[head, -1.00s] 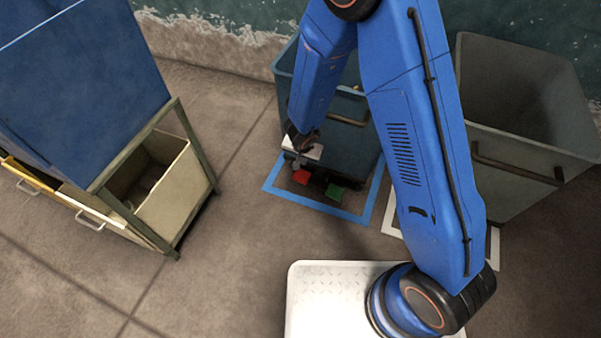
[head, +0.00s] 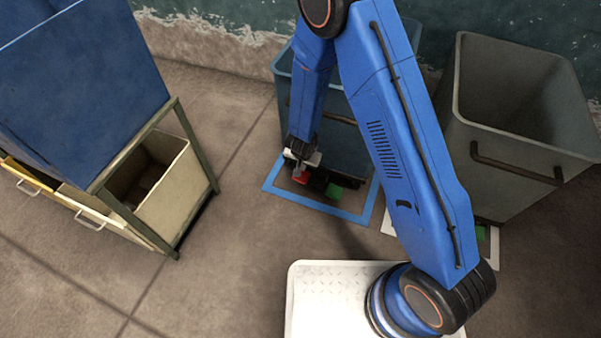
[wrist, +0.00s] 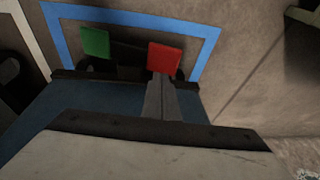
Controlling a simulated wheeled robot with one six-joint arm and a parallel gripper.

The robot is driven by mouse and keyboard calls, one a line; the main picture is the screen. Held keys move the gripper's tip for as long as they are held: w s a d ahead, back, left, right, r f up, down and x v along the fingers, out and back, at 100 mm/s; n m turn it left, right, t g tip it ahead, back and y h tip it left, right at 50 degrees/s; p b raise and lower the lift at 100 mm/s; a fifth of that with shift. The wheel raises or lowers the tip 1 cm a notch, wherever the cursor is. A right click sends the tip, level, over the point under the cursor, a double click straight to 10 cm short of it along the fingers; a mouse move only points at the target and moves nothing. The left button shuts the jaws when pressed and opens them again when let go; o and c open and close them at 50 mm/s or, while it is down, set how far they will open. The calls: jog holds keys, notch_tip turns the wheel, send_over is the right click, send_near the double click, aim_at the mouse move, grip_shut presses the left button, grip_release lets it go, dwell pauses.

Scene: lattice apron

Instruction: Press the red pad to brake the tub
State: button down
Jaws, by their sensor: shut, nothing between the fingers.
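The red pad (wrist: 164,58) is at the foot of the blue tub (head: 358,148), beside a green pad (wrist: 95,42). In the head view the red pad (head: 301,176) is partly covered by my gripper (head: 300,163). In the wrist view my gripper (wrist: 161,82) is shut and empty, and its fingertips reach the near edge of the red pad. I cannot tell whether they touch it. The green pad also shows in the head view (head: 333,190). The tub stands inside a blue floor outline (head: 330,210).
A grey tub (head: 520,140) stands at the right on a white floor outline (head: 400,230), with a green pad at its foot (head: 480,232). A cabinet with a cream bin (head: 180,195) is at the left. The floor between cabinet and blue outline is clear.

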send_over(302, 178)
notch_tip(302, 178, down, 4)
jog(key=shift+a+f, duration=0.1)
jog(key=shift+f, duration=0.15)
jog(key=shift+a+f, duration=0.25)
jog(key=shift+f, duration=0.65)
jog(key=shift+w+a+f, duration=0.1)
jog(key=shift+w+a+f, duration=0.25)
jog(key=shift+a+f, duration=0.5)
jog(key=shift+f, duration=0.25)
jog(key=shift+w+a+f, duration=0.1)
jog(key=shift+a+f, duration=0.15)
jog(key=shift+f, duration=0.25)
jog(key=shift+w+a+f, duration=0.1)
jog(key=shift+a+f, duration=0.1)
jog(key=shift+f, duration=0.3)
jog(key=shift+a+f, duration=0.1)
jog(key=shift+f, duration=0.35)
